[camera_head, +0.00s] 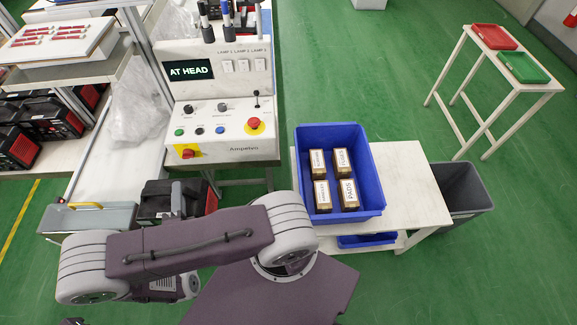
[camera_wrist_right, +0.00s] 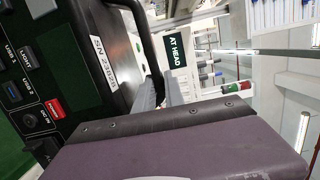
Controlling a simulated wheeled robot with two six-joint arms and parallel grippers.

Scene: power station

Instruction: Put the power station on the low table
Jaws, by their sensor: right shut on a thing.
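The power station (camera_head: 158,199), a black box with red corners, shows in the head view just below the control console. In the right wrist view its dark face (camera_wrist_right: 40,75) fills the left side, with ports, a red label and a serial-number sticker. My right gripper (camera_head: 177,201) is shut on its black handle (camera_wrist_right: 140,22). My right arm hides the lower part of the box. A low white table (camera_head: 415,180) stands right of centre in the head view, apart from the power station. My left gripper is not in view.
A blue bin (camera_head: 374,186) with small boxes covers the table's left part; its right part is bare. A grey bin (camera_head: 465,190) stands beside it. The control console (camera_head: 215,95) is behind the power station. Several similar stations (camera_head: 45,118) fill the left shelf.

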